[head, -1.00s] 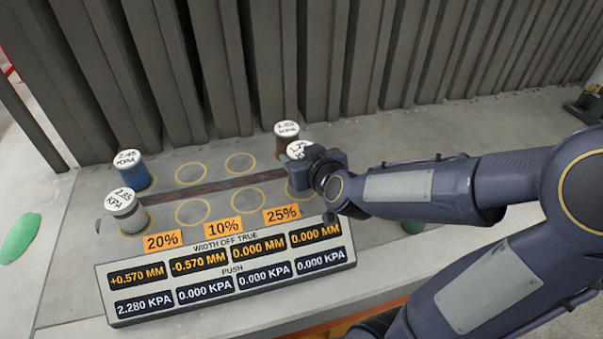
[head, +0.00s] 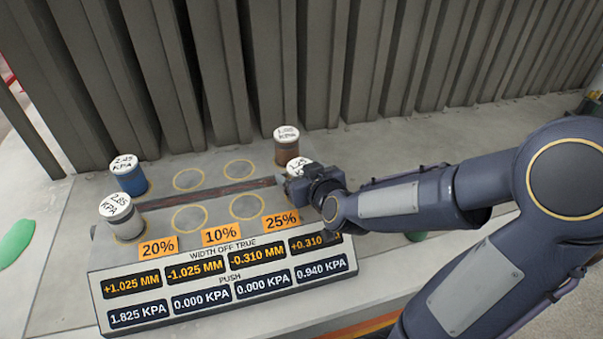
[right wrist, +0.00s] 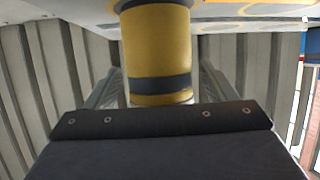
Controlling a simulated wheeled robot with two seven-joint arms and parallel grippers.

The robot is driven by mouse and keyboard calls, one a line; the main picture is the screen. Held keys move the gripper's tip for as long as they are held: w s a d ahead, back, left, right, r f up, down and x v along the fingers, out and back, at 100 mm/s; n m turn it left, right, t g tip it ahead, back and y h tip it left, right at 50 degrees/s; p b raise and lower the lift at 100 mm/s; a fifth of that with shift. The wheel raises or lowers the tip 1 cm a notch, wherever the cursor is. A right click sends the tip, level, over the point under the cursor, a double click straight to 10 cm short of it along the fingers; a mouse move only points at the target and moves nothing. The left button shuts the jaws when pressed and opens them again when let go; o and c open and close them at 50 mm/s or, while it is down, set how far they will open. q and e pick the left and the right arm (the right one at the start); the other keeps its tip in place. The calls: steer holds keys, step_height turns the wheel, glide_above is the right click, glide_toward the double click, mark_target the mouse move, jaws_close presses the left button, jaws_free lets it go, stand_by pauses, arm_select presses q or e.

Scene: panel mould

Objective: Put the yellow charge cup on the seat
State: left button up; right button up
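The yellow charge cup (right wrist: 157,50) has a dark band and fills the middle of the right wrist view, between my right gripper's fingers (right wrist: 160,90). In the head view its white lid (head: 298,166) shows at the right end of the near row, just above the orange 25% tag. My right gripper (head: 304,181) reaches it from the right and appears shut on it. The cup's foot meets or nearly meets the bench surface; the seat under it is hidden. My left gripper is out of view.
A brown cup (head: 286,150) stands just behind. A blue cup (head: 130,178) and a grey cup (head: 124,222) stand at the left. Empty ringed seats (head: 189,219) lie between. A readout panel (head: 222,281) fronts them; tall grey slats (head: 300,60) stand behind.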

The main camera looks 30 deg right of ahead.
steer(key=shift+r, duration=0.25)
steer(key=shift+p+v, duration=1.1)
steer(key=shift+v, duration=4.8)
steer(key=s+a+f+g+y, duration=0.3)
steer(key=s+a+g+y, duration=0.2)
steer(key=s, duration=0.6)
steer(key=a+g, duration=0.1)
steer(key=g, duration=0.1)
steer(key=shift+m+g, duration=0.3)
steer(key=shift+g, duration=0.1)
